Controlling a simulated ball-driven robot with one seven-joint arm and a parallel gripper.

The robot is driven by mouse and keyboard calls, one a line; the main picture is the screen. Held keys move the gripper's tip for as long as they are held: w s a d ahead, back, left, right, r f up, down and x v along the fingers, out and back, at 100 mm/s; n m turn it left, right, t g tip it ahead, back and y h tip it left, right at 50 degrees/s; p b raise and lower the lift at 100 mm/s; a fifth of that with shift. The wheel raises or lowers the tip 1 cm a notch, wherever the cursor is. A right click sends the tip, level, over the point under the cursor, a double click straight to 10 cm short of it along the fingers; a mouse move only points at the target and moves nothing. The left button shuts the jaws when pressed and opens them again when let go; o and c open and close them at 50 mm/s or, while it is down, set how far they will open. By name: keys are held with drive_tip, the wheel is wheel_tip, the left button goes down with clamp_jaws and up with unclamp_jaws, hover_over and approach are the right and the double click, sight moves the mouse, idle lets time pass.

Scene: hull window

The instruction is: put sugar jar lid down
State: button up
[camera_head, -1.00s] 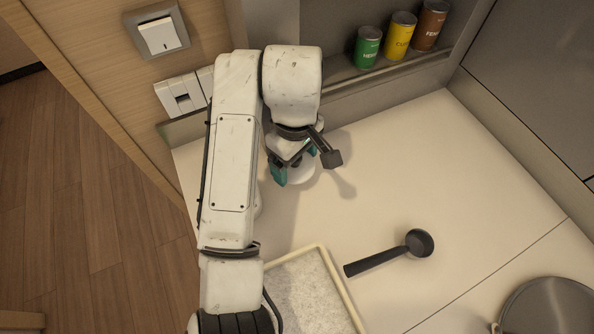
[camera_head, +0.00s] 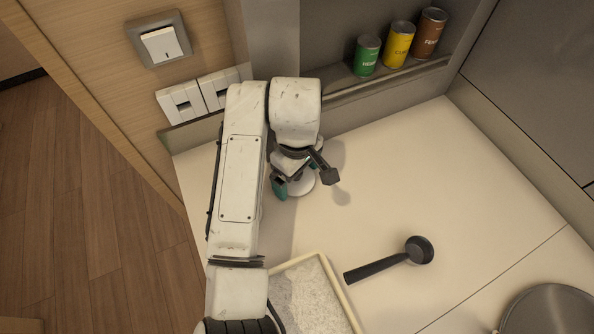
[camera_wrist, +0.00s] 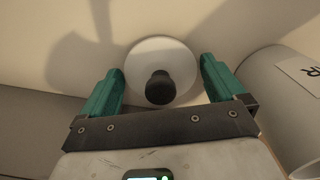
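The sugar jar lid (camera_wrist: 140,68) is a round white disc with a black knob (camera_wrist: 160,88) on top. In the wrist view it lies between the two teal fingers of my gripper (camera_wrist: 161,70). The fingers are spread wide, with a clear gap on either side of the knob. In the head view the lid (camera_head: 301,187) shows as a pale disc partly under my gripper (camera_head: 300,180), low at the counter. Whether the lid's rim touches the fingers or rests fully on the counter is hard to tell. A white jar (camera_wrist: 280,105) with partly visible lettering is close on the right.
The counter (camera_head: 400,170) is clear to the right of my gripper. A black ladle (camera_head: 390,262) lies there, and a light-rimmed tray (camera_head: 335,282) is in front. A metal pot (camera_head: 550,312) stands at lower right. Several cans, including a green one (camera_head: 367,56), stand on the back shelf.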

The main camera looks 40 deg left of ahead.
wheel_tip(320, 180, up, 10)
drive_tip(key=p, duration=1)
drive_tip(key=shift+r, duration=0.15)
drive_tip(key=shift+r+b, duration=0.3)
drive_tip(key=shift+r, duration=0.75)
